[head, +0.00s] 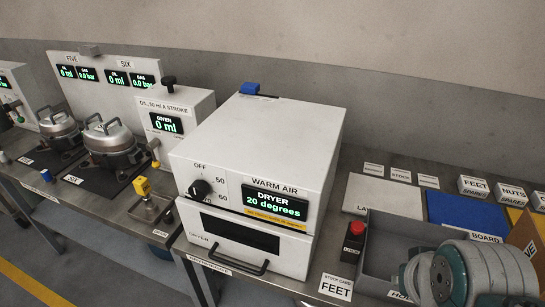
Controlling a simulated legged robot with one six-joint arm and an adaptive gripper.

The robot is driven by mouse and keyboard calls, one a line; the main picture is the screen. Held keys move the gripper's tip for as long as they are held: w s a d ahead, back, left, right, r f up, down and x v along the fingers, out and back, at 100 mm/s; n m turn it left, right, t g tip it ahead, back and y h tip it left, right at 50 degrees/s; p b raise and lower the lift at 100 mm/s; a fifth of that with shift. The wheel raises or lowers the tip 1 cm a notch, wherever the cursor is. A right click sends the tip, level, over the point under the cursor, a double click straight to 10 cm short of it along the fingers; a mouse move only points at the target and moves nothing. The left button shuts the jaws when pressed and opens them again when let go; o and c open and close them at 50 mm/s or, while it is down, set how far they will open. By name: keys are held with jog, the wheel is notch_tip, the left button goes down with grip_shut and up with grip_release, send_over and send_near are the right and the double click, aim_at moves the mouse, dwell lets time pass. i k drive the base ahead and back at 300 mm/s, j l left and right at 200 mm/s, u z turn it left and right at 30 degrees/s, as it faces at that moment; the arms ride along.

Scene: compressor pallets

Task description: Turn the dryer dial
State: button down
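The dryer (262,130) is a white box on the bench in the middle of the head view. Its black round dial (200,189) sits at the left of the front face, with OFF above it and 50 and 60 to its right. Where the dial's pointer stands is too small to tell. The dryer display (274,203) reads DRYER 20 degrees in green under the words WARM AIR. The drawer handle (236,262) is below, and the drawer looks shut. My gripper is not in view; only grey and teal links of my arm show at the lower right.
Left of the dryer stand a white oil unit (176,105), metal compressors (110,140) and a yellow-topped fitting (142,186). Right are a red button (357,228), a grey tray (388,245), a blue board (462,213) and label blocks (473,187). The space before the dryer's front looks clear.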

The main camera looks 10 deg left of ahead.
aim_at(199, 190)
jog(key=j+u, duration=0.2)
jog(key=u, duration=0.15)
jog(key=j+u, duration=0.2)
jog(key=u, duration=0.2)
jog(key=j+u, duration=0.15)
jog(key=u, duration=0.2)
